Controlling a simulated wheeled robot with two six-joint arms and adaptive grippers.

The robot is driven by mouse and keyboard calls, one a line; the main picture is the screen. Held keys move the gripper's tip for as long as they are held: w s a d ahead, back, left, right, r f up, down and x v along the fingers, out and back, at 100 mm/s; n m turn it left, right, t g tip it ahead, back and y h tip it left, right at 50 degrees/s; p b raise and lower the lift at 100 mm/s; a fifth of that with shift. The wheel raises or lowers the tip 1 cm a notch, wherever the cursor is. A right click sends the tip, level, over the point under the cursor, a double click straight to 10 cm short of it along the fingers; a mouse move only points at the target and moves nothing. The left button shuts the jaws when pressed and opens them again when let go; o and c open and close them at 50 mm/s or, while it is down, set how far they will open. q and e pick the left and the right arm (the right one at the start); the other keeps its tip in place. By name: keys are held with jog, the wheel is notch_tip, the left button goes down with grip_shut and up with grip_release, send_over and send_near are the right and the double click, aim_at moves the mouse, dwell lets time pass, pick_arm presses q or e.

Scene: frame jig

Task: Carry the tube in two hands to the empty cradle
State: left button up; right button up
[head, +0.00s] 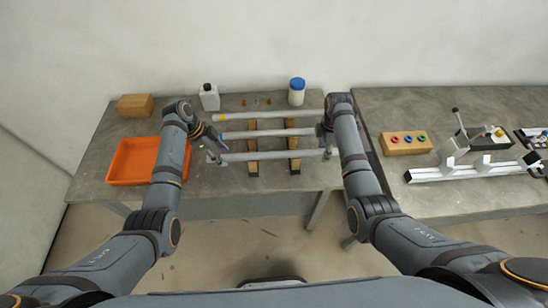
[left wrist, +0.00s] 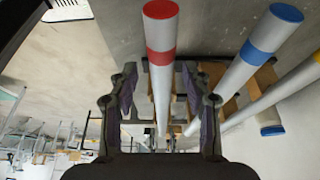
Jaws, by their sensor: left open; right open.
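Three silver tubes lie side by side across two wooden racks on the left table. The nearest tube (head: 275,156) has a red band at its left end, which shows in the left wrist view (left wrist: 160,45). My left gripper (head: 217,156) is open at this tube's left end; in the left wrist view its fingers (left wrist: 162,110) stand on either side of the tube, with a gap. My right gripper (head: 328,150) is open by the tube's right end, its fingertips partly hidden by my arm. A silver jig (head: 465,173) with upright supports and no tube lies on the right table.
The blue-banded tube (left wrist: 250,65) and yellow-banded tube (head: 270,114) lie behind. A button box (head: 405,143) stands beside the jig. A gap separates the tables.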

pick_arm(q)
jog(key=v, duration=1.1)
pick_arm(e)
notch_tip(320, 180, up, 12)
